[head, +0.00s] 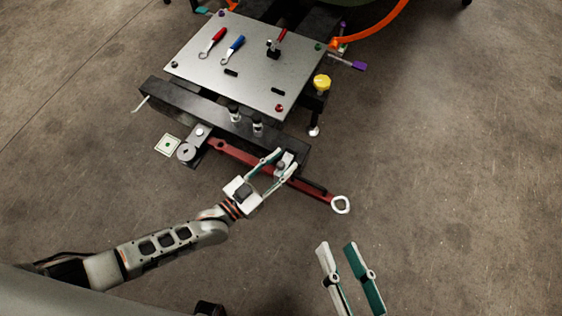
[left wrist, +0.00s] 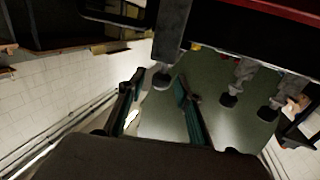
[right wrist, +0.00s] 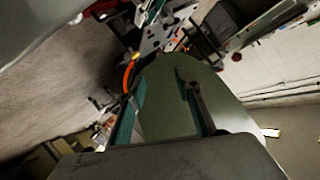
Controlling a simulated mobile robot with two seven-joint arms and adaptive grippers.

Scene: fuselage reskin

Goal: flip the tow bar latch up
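The red tow bar (head: 240,155) runs out from under a dark beam and ends in a pale ring (head: 341,204) at lower right. A small grey upright piece, possibly the latch, stands near the beam's right end. My left gripper (head: 287,159) is there, its fingers apart with that piece at their tips. In the left wrist view, a grey post with a rounded end (left wrist: 163,80) lies between the parted fingertips (left wrist: 160,80); contact cannot be told. A black bar (head: 312,187) lies along the tow bar. My right gripper (head: 336,244) is open and empty over bare floor.
The floor right of the tow bar is clear.

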